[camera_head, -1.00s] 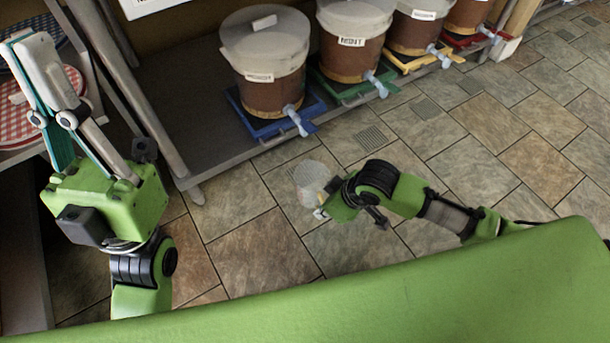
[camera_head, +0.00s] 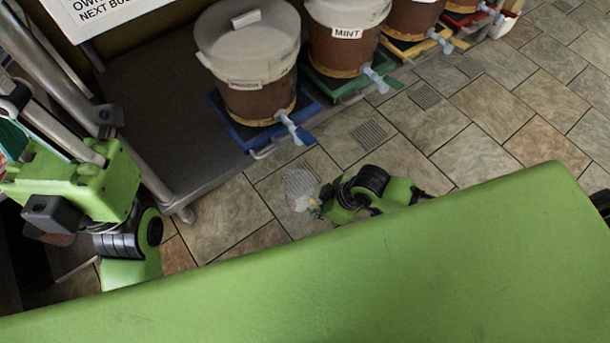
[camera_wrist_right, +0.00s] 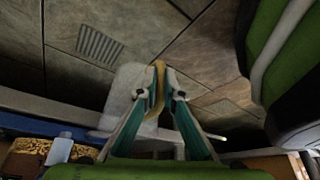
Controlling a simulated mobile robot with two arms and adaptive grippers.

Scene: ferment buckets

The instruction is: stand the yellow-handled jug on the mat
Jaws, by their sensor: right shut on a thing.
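The jug (camera_head: 301,186) is clear and whitish, and hangs over the tiled floor in front of the bucket shelf. In the right wrist view its translucent body (camera_wrist_right: 126,88) lies just left of my fingertips, with its yellow handle (camera_wrist_right: 160,72) between them. My right gripper (camera_wrist_right: 158,90) is shut on that handle; in the head view my wrist hides much of the grip. My left gripper (camera_head: 12,110) is at the left edge, partly cut off and away from the jug. I cannot make out a separate mat; coloured bases show under the buckets.
A lidded brown bucket (camera_head: 252,75) stands on a blue base (camera_head: 225,120), its tap pointing toward the jug. Another bucket marked MINT (camera_head: 343,50) stands on a green base (camera_head: 350,88). The grey low shelf (camera_head: 165,115) has bare room left of them. Tiled floor (camera_head: 480,105) is open at right.

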